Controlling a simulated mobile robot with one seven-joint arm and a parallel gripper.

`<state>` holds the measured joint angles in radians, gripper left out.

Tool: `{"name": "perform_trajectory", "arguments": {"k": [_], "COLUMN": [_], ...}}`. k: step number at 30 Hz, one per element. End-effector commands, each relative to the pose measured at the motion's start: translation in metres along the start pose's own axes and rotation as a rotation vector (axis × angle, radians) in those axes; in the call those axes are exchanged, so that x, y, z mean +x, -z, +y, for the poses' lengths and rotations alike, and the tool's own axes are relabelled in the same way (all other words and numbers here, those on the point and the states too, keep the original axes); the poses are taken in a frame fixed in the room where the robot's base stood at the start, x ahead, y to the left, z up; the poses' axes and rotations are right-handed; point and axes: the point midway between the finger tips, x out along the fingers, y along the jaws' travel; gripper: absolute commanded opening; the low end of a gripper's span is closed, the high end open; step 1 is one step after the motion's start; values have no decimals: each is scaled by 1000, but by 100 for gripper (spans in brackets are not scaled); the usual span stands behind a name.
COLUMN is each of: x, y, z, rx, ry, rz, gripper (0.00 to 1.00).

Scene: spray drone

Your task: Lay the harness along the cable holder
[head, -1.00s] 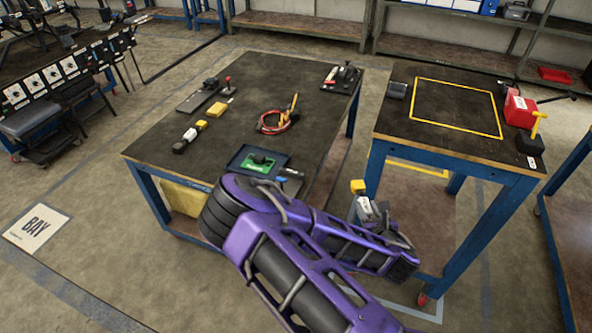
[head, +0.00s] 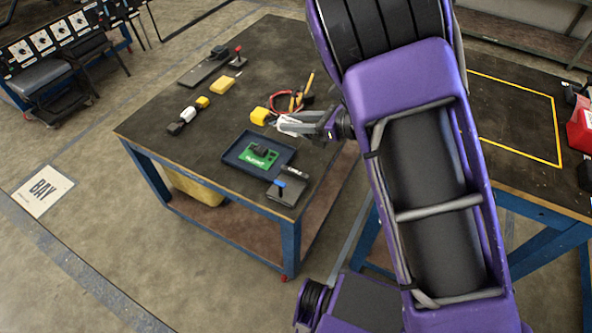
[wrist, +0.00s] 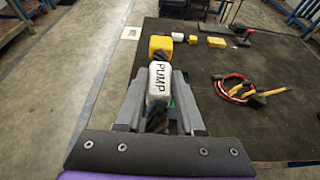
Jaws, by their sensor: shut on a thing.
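My gripper (head: 285,123) is shut on a white piece marked PUMP (wrist: 158,78). A yellow block (wrist: 160,46) sits at its far end, joined by a short dark part; the yellow end also shows in the head view (head: 260,116). The held piece is over the dark work table, near its right side. A red and black cable loop (wrist: 232,88), which looks like the harness, lies on the table with yellow-handled tools beside it. It is right of the gripper in the wrist view and partly behind it in the head view. I cannot tell which thing is the cable holder.
A blue-rimmed tray (head: 231,156) with a green board stands at the table's near side, beside a dark box (head: 287,189). A yellow block (head: 222,85), a white and yellow piece (head: 188,114) and a dark plate (head: 203,68) lie farther left. The table's left front is bare.

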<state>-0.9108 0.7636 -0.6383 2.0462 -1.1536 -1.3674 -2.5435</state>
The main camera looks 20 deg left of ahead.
Motion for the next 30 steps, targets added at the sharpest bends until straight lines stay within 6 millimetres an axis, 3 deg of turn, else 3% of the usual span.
{"name": "perform_trajectory", "arguments": {"k": [6,12,30], "x": [23,41,64], "y": [59,101,155], "z": [1,1,0], "rx": [5,2,1], "ry": [-2,-1,1], "rz": [7,3,0], "gripper": [0,0,0]}}
